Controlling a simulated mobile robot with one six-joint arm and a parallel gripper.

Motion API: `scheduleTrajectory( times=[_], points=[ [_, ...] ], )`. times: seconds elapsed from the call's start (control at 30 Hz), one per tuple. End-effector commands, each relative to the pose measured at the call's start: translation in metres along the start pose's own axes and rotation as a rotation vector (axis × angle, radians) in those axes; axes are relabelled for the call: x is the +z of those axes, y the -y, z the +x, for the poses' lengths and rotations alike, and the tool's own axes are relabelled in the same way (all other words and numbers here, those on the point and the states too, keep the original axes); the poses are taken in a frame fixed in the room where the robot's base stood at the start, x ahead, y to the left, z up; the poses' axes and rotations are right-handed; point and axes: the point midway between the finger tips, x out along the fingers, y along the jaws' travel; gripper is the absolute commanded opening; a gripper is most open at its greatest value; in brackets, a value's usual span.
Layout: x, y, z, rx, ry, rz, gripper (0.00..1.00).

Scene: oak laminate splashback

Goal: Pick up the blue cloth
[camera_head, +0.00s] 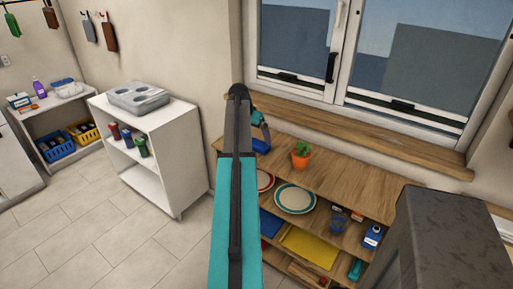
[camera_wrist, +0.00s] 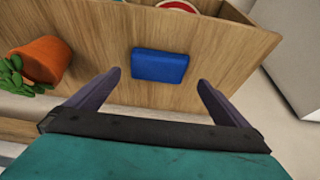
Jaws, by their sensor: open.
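The blue cloth (camera_wrist: 160,65) is a small folded rectangle lying flat on the wooden shelf top (camera_wrist: 205,40) in the wrist view. In the head view the cloth (camera_head: 261,147) shows only in part behind my arm, close to my gripper. My gripper (camera_wrist: 158,77) is open and empty, with one finger on either side of the cloth's near edge in the wrist view. The cloth appears beyond the fingertips. I cannot tell how high the fingers are above the top.
A plant in an orange pot (camera_head: 301,155) stands on the shelf top, left of the cloth in the wrist view (camera_wrist: 42,60). The window sill (camera_head: 380,130) runs behind.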

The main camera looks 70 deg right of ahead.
Motion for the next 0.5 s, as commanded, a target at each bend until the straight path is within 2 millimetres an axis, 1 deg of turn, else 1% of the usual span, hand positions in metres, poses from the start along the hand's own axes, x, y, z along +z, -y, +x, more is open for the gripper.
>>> scheduleTrajectory(
  times=[0.33, 0.5],
  points=[
    [0.000, 0.000, 0.001, 0.000, 0.000, 0.000, 1.00],
    [-0.001, 0.000, 0.011, 0.001, 0.001, 0.000, 1.00]
  ],
)
